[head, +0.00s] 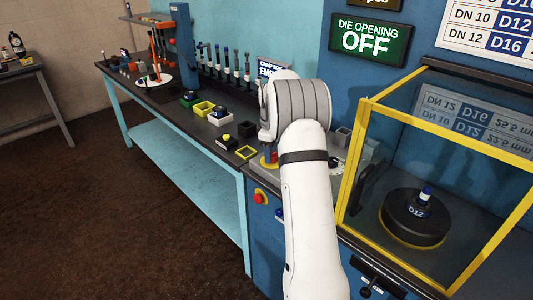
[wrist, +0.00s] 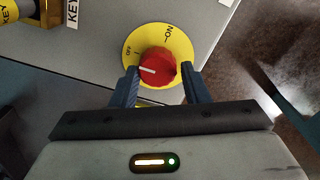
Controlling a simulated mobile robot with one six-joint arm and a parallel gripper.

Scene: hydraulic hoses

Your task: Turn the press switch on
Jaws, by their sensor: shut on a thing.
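The press switch is a red knob (wrist: 157,66) on a yellow round plate (wrist: 180,43) marked OFF and ON in the wrist view. The knob's white mark points left, near the OFF side and away from ON. My gripper (wrist: 160,84) has one finger on each side of the knob and is shut on it. In the head view the yellow plate (head: 265,164) and a bit of the red knob (head: 271,156) show beside my white arm, which hides much of that spot.
A yellow-framed clear guard (head: 365,150) stands right of my arm, with a black D12 die (head: 413,217) inside. A green sign (head: 370,39) reads DIE OPENING OFF. A red button (head: 259,197) is on the cabinet front. The workbench (head: 170,107) at left holds several small items.

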